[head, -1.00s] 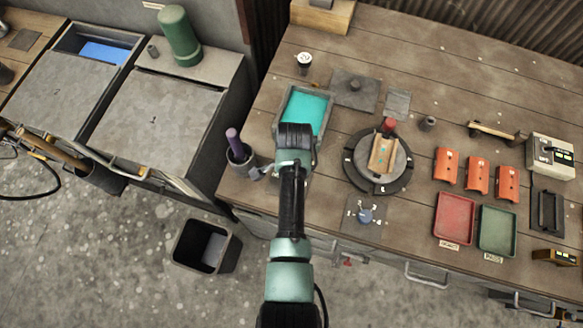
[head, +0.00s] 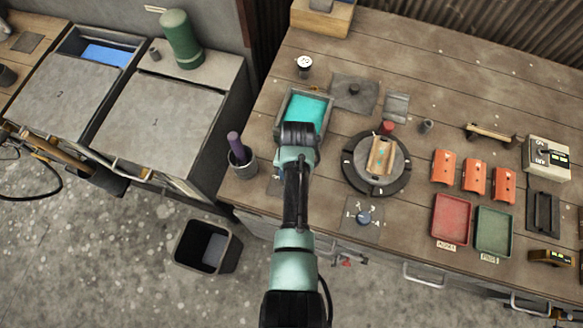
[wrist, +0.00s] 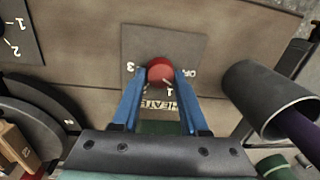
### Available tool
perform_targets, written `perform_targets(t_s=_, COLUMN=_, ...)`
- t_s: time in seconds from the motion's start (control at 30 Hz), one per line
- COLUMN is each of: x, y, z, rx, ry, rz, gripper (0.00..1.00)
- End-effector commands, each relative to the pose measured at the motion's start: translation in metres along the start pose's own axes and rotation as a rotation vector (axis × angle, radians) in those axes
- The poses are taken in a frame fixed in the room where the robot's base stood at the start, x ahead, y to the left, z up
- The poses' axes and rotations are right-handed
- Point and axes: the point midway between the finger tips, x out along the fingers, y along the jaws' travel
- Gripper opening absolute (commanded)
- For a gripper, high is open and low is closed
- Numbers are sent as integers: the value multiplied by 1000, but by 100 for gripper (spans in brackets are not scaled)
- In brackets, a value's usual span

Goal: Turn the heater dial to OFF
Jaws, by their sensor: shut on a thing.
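The red heater dial (wrist: 160,71) sits on a dark grey plate (wrist: 187,43) in the wrist view. The plate carries white marks: OFF to the right of the dial, 3 to the left, 1 just below, and a partly hidden HEAT label, which reads upside down. My gripper (wrist: 159,78) has its two blue fingers shut on the dial, one on each side. Which mark the dial points to is not clear. In the head view my arm hides the dial and the gripper's fingers.
A grey cup (head: 242,160) with a purple-handled tool stands left of my arm. A teal-filled tray (head: 307,110) lies beyond it. A floor bin (head: 207,246) stands at lower left.

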Motion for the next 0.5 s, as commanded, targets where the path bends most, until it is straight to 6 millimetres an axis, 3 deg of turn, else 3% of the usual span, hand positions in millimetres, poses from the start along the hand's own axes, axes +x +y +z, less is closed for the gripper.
perform_targets(t_s=0.5, x=0, y=-1, z=0, rx=-416, ry=-24, rz=-2, gripper=0)
